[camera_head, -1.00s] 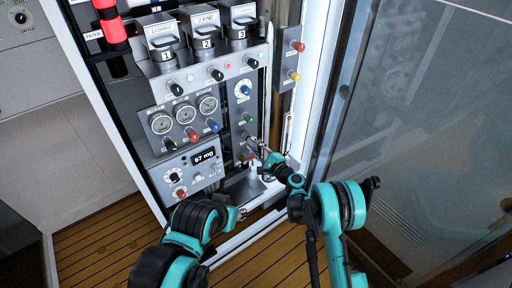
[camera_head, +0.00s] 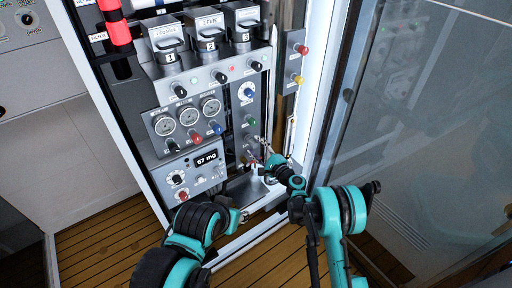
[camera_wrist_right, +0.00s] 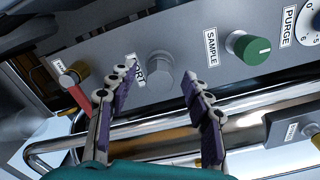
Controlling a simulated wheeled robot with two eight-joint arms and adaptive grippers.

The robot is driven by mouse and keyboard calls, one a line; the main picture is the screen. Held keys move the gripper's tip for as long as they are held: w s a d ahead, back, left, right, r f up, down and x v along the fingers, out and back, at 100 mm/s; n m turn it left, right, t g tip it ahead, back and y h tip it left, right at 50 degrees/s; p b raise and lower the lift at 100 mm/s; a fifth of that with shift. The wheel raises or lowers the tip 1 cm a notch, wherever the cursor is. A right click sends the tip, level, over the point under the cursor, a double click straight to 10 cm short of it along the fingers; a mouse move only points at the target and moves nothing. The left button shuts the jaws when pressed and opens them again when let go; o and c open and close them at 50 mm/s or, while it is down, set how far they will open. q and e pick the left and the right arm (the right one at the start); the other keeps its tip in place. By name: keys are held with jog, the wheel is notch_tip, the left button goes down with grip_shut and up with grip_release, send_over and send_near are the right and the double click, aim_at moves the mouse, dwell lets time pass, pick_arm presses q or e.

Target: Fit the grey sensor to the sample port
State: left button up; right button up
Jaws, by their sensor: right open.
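A round grey cylinder (camera_wrist_right: 160,72) sticks out of the panel beside a label ending in "RT". I cannot tell whether it is the sensor or the port. A "SAMPLE" label (camera_wrist_right: 211,48) stands right of it, beside a green knob (camera_wrist_right: 248,47). My right gripper (camera_wrist_right: 158,80) is open, its two purple-padded fingers on either side of the cylinder in the picture, with no clear contact. In the head view my right gripper (camera_head: 263,153) is small at the lower panel. My left gripper (camera_head: 243,214) is low beside the tray, its fingers too small to read.
A bent metal rail (camera_wrist_right: 60,143) runs below the panel, close under my right fingers. A red lever (camera_wrist_right: 78,97) is at its left. The glass door (camera_head: 420,130) stands open at right. Wooden floor (camera_head: 110,235) is clear at lower left.

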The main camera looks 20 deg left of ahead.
jog(key=v, duration=1.1)
jog(key=shift+s+d, duration=0.2)
jog(key=shift+d, duration=0.05)
jog(key=s+d+r+n+g+h, duration=0.2)
jog(key=s+d+r+n+h, duration=0.4)
jog(key=d+r, duration=0.55)
jog(key=s+d+n+g+h, duration=0.1)
jog(key=s+d+n+h, duration=0.2)
jog(key=s+d, duration=0.7)
jog(key=s+d+r+n+g+h, duration=0.1)
jog(key=s+d+n+h, duration=0.3)
jog(key=s+d, duration=0.6)
jog(key=s+h, duration=0.1)
jog(key=s, duration=0.4)
jog(key=shift+n, duration=0.3)
